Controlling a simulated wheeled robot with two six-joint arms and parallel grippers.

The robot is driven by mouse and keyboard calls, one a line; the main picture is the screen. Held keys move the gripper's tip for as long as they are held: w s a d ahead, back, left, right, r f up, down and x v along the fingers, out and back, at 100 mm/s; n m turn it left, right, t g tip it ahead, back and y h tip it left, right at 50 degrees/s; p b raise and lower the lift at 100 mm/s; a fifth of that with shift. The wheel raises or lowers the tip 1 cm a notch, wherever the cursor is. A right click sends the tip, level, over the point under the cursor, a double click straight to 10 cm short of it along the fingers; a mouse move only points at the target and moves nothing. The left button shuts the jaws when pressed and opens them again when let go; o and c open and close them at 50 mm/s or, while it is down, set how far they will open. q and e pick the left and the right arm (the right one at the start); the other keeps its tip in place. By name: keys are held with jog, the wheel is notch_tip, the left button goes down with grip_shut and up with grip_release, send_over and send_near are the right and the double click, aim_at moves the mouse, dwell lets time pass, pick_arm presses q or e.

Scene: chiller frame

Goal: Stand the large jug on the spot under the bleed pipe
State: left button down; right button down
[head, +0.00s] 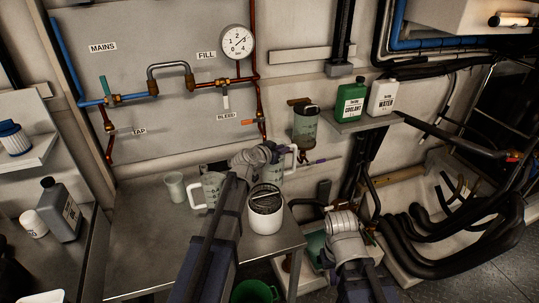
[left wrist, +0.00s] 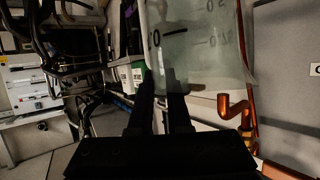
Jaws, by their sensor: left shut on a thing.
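A clear jug (head: 276,171) with a white handle on its right stands or hangs at the back of the bench, below the bleed pipe (head: 262,127). My left gripper (head: 266,150) is shut on it; the wrist partly hides it. In the left wrist view both fingers (left wrist: 162,90) meet the clear marked wall of the jug (left wrist: 200,45), with the copper pipe (left wrist: 235,108) close beside it. I cannot tell whether its base touches the bench. A second clear jug (head: 213,186), handle on its left, stands on the bench. My right gripper's fingers are hidden beyond its wrist (head: 345,228).
A small cup (head: 175,187) stands on the bench (head: 145,230) at left. A gauge (head: 237,43) and copper pipes are on the wall. Coolant (head: 350,101) and water (head: 382,97) bottles stand on a shelf.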

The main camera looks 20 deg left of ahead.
pick_arm(q)
jog(key=shift+a, duration=0.15)
jog(key=a, duration=0.1)
jog(key=s+a+f+b, duration=0.1)
jog(key=s+a, duration=0.1)
jog(key=shift+a+f, duration=0.25)
jog(key=shift+a, duration=0.05)
jog(key=shift+b, duration=0.3)
